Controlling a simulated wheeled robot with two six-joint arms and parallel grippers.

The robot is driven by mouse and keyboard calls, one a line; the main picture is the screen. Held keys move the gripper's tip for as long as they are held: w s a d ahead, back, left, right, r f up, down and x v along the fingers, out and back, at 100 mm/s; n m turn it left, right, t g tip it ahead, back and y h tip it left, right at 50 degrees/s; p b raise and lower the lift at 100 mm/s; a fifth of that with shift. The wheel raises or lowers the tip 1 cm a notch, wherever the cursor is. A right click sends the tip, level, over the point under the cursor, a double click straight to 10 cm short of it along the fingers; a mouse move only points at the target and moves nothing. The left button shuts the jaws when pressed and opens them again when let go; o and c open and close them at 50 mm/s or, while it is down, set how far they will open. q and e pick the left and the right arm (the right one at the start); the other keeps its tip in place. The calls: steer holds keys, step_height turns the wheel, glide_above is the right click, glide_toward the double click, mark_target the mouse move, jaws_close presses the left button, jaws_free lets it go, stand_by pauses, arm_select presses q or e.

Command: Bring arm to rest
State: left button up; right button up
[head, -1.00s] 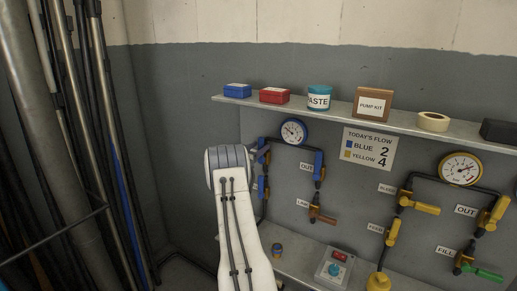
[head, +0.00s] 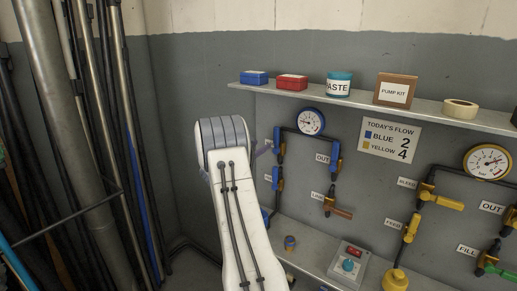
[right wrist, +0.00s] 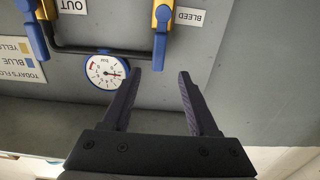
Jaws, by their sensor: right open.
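My right arm rises from the bottom of the head view, in front of the grey wall and left of the blue pipe circuit. Its white and grey links hide most of my right gripper (head: 262,150); only a bit of a finger shows past the arm's right side. In the right wrist view the gripper (right wrist: 172,75) is open, with two dark fingers apart and nothing between them. Grey panel shows behind the gap. A blue-rimmed gauge (right wrist: 107,71) is left of the fingers, and a blue-and-yellow valve (right wrist: 161,22) is beyond them. My left gripper is not in view.
A control box (head: 348,264) sits on the lower ledge. Long pipes (head: 75,150) stand at left; bare wall lies between.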

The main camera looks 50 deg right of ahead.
stand_by(0.4)
steer(key=w+a+r+n+t+y, duration=0.1)
steer(key=w+a+n+t+y, duration=0.35)
steer(key=w+a, duration=0.6)
steer(key=w+a+n+t+y, duration=0.4)
steer(key=w+a+t, duration=0.2)
steer(key=a, duration=0.9)
steer(key=s+a+f+n+y, duration=0.1)
steer(key=a+n+y, duration=0.25)
steer(key=a, duration=0.85)
steer(key=s+a+n+y, duration=0.25)
steer(key=a+y, duration=0.25)
steer(key=a, duration=0.8)
steer(key=s+a+f+n+g+y, duration=0.2)
steer(key=s+a+n+g, duration=0.1)
steer(key=s+a, duration=0.55)
steer(key=s+a+f+n+g+y, duration=0.2)
steer(key=s+a+n+g, duration=0.1)
steer(key=s+a, duration=0.55)
steer(key=s+d+f+n+g+h, duration=0.1)
steer(key=s+n+g, duration=0.1)
steer(key=s, duration=0.9)
steer(key=s+d+f+n+g+h, duration=0.1)
steer(key=s+d+n+g, duration=0.1)
steer(key=s, duration=0.8)
steer(key=shift+s+f+g, duration=0.4)
steer(key=shift+g, duration=0.05)
